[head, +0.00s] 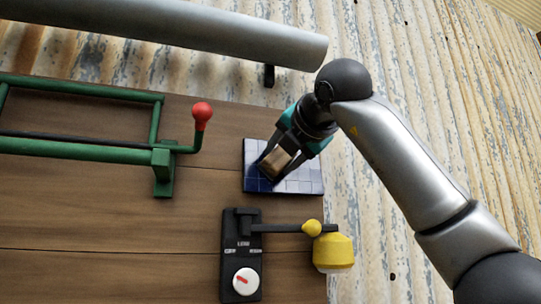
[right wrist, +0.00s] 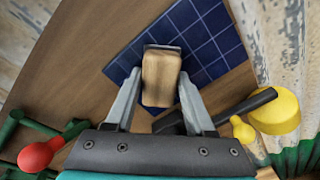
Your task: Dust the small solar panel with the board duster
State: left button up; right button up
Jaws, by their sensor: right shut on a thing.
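The small solar panel (head: 310,183) is a blue gridded tile lying on the brown wooden board, and it also shows in the right wrist view (right wrist: 208,53). My right gripper (head: 273,165) is over the panel and shut on the board duster (head: 275,162). The duster's wooden block shows between the fingers in the right wrist view (right wrist: 161,78), with a dark strip at its far end. The duster is over the panel's left part. I cannot tell whether its underside touches the panel. My left gripper is not in view.
A black device (head: 241,270) with a white dial and a yellow weight (head: 333,252) on its arm stands just below the panel. A green frame with a red knob (head: 202,112) is to the left. A grey tube (head: 180,30) runs above.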

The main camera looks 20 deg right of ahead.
aim_at(258, 162)
jog(key=shift+w+d+p, duration=0.2)
jog(key=shift+d+p, duration=0.15)
jog(key=shift+d, duration=3.5)
jog(key=shift+a, duration=0.2)
jog(key=shift+s+a+b, duration=0.2)
jog(key=shift+a+b, duration=0.3)
jog(key=shift+a, duration=4.95)
